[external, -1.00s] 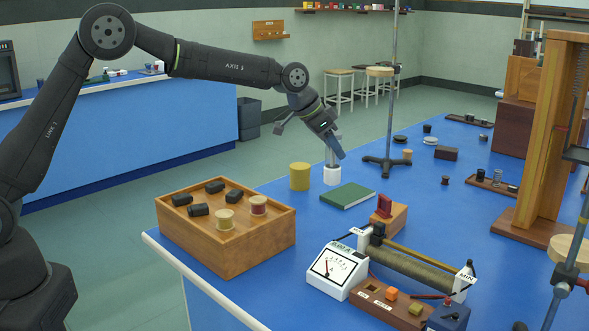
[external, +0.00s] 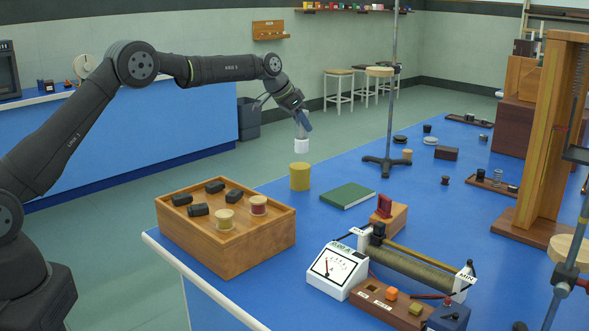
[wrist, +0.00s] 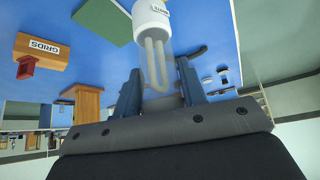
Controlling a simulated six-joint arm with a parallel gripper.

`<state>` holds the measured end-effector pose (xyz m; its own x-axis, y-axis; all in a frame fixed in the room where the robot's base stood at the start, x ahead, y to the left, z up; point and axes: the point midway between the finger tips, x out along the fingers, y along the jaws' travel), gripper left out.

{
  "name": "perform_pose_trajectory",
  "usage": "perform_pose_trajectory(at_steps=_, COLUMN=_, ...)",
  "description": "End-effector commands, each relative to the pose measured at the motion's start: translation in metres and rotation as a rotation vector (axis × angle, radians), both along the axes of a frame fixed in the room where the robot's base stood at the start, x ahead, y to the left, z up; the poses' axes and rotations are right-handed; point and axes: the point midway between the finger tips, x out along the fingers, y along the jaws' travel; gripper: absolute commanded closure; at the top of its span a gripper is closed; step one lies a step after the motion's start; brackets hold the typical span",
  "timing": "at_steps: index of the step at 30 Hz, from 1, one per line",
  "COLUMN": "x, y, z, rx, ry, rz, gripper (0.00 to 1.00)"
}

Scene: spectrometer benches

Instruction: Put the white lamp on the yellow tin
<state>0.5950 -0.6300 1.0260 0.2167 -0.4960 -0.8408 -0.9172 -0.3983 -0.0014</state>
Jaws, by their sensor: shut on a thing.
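The white lamp (external: 302,146) is held in my gripper (external: 302,122) in the external view, its white base pointing down. It hangs in the air above the yellow tin (external: 300,177), apart from it. The tin stands upright on the blue bench near its far left edge. In the wrist view my gripper (wrist: 160,92) has its two blue fingers on either side of the lamp's clear tube, and the lamp's white base (wrist: 150,18) is at the top. The tin does not show clearly in the wrist view.
A green book (external: 347,196) lies right of the tin. A wooden tray (external: 225,254) with black pieces and two spools stands in front. A stand (external: 387,165) rises behind. A meter (external: 338,268) and coil apparatus (external: 420,268) are nearer the front right.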

Motion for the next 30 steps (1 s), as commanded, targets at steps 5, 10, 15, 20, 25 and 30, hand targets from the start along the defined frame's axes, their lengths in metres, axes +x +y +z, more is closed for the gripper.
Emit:
perform_pose_trajectory(at_steps=5, x=0.017, y=0.003, z=-0.009, rx=-0.003, ry=-0.001, rz=0.0, gripper=1.0)
perform_pose_trajectory(at_steps=10, x=0.018, y=0.004, z=-0.021, rx=0.0, ry=0.001, rz=-0.001, gripper=1.0)
perform_pose_trajectory(at_steps=15, x=0.018, y=0.004, z=-0.046, rx=-0.001, ry=0.0, rz=0.0, gripper=1.0)
perform_pose_trajectory(at_steps=20, x=0.018, y=0.004, z=-0.05, rx=-0.001, ry=-0.002, rz=0.0, gripper=1.0)
perform_pose_trajectory(at_steps=25, x=0.018, y=0.004, z=-0.051, rx=-0.001, ry=-0.002, rz=0.0, gripper=1.0)
perform_pose_trajectory(at_steps=30, x=0.018, y=0.004, z=-0.054, rx=-0.001, ry=-0.001, rz=0.001, gripper=0.47)
